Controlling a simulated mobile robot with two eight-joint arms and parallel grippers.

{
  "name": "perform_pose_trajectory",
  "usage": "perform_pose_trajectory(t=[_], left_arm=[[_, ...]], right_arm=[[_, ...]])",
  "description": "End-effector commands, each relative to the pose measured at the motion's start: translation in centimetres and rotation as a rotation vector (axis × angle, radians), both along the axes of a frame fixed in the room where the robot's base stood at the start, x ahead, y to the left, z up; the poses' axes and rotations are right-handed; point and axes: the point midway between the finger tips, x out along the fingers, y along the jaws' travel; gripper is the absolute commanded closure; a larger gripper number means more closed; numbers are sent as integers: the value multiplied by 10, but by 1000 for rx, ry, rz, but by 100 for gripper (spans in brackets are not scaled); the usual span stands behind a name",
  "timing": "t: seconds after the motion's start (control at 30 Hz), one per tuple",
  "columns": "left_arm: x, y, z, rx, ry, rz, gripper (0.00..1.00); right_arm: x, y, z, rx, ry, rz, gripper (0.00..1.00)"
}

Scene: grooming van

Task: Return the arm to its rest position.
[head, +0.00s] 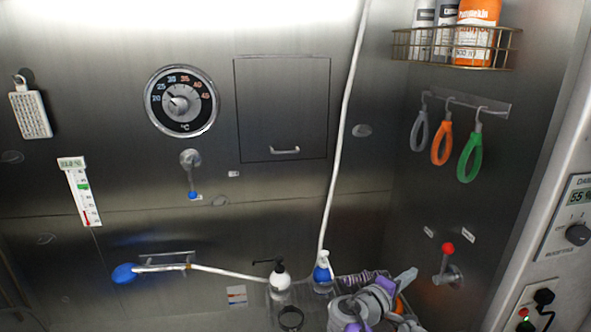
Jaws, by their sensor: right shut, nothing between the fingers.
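My right arm, grey with purple joints, is folded at the bottom right of the head view. My right gripper (404,278) is shut and empty at the upper right end of this folded part, in front of the steel wall. The arm partly covers a wire basket (345,283) and an orange item (399,304) behind it. My left gripper is not in view.
A red-knobbed lever (448,250) is on the wall to the right. Coloured loops (470,158) hang above. A blue shower head (124,273) is far left.

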Motion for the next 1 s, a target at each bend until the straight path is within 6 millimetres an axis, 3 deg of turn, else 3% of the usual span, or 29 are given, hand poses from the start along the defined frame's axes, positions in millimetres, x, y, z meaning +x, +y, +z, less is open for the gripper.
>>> perform_pose_trajectory(t=[0.13,0.23,0.4,0.5,0.7,1.0], left_arm=[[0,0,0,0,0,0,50],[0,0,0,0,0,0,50],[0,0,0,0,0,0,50],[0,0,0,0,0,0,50],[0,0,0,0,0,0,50],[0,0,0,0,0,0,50]], right_arm=[[-61,-2,-40,296,33,-38,100],[-109,12,-75,549,50,-65,100],[-183,59,-127,967,52,-108,100],[-214,89,-147,1173,42,-129,100],[-245,127,-164,1413,21,-151,100],[-248,134,-166,1455,17,-155,100]])
